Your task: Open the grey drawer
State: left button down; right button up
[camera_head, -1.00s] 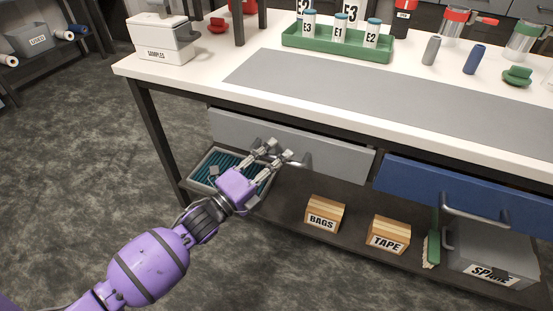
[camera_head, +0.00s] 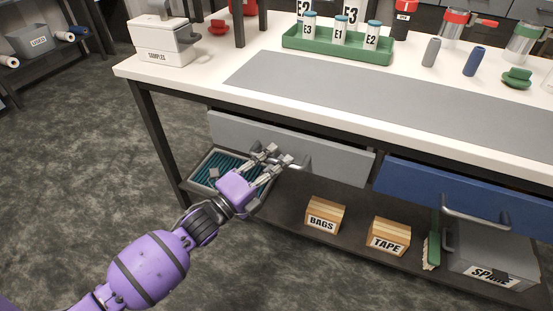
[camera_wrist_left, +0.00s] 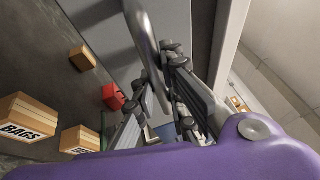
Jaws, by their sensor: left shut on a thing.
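The grey drawer (camera_head: 338,158) sits under the left part of the bench top, and its front looks flush with the frame. Its bar handle (camera_head: 304,164) stands out from the front. My left gripper (camera_head: 274,158) is at the handle, with its fingers around the bar. In the left wrist view the handle (camera_wrist_left: 146,40) runs down between the two fingers of the gripper (camera_wrist_left: 160,100), which are shut on it. The left end of the handle is hidden by the fingers. My right gripper is not in view.
A blue drawer (camera_head: 470,192) with its own handle is to the right. On the lower shelf stand a BAGS box (camera_head: 325,214), a TAPE box (camera_head: 389,235) and a teal-ribbed tray (camera_head: 207,168). The floor left of the bench is clear.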

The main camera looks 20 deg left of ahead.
pick_arm(q)
jog(key=s+a+p, duration=0.1)
jog(key=s+p, duration=0.7)
jog(key=s, duration=2)
jog(key=shift+s+p, duration=0.2)
jog(key=shift+p, duration=0.15)
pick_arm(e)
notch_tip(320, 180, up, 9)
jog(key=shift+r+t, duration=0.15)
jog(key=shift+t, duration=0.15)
pick_arm(q)
jog(key=shift+f, duration=0.1)
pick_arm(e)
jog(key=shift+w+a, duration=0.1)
pick_arm(q)
jog(key=c, duration=1.8)
grip_release()
jog(key=shift+o, duration=0.2)
